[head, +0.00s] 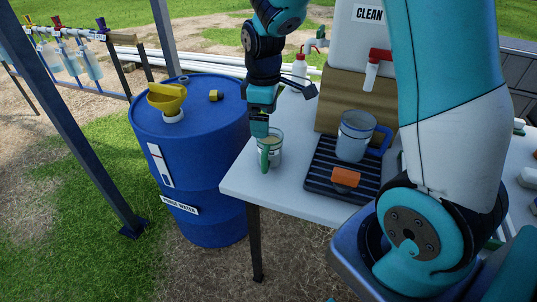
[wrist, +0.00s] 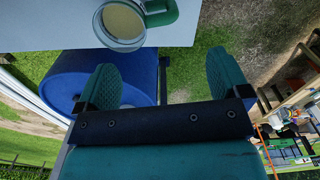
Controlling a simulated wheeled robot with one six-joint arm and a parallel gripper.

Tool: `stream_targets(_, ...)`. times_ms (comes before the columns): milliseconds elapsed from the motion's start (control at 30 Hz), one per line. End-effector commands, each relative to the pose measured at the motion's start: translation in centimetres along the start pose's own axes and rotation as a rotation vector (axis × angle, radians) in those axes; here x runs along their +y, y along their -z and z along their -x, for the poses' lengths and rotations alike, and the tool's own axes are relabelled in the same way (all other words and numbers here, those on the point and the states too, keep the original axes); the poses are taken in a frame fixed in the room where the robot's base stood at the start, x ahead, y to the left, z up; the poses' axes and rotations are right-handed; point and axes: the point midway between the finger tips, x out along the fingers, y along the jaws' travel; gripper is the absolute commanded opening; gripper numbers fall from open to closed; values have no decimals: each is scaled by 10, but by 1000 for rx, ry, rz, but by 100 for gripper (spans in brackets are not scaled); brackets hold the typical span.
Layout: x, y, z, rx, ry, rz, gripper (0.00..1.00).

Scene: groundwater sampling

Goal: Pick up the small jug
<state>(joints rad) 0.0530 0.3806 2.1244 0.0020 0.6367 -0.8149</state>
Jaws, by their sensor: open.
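The small jug (head: 276,152) is clear with a green handle and holds a cloudy yellowish liquid. It stands upright near the left front corner of the white table, its handle facing the front. In the wrist view the small jug (wrist: 121,26) shows at the top edge, partly cut off, beyond the fingertips. My gripper (head: 260,125) points down just above and behind the jug's rim in the head view. In the wrist view my gripper (wrist: 164,78) has its two green fingers wide apart with nothing between them. I cannot tell whether a finger touches the jug.
A larger jug with a blue handle (head: 354,136) stands on a black ribbed tray (head: 326,180), beside an orange-topped block (head: 346,177). A blue drum (head: 214,130) with a yellow funnel (head: 167,98) stands left of the table (head: 237,183). A white bottle (head: 299,68) stands behind.

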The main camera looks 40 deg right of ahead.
Motion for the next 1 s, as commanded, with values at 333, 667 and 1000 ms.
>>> stream_targets(333,-1,0,-70,-1,3,-1,94)
stream_targets(667,0,-2,-100,-2,5,-1,94)
stream_targets(1000,2,-2,-132,2,1,-1,94)
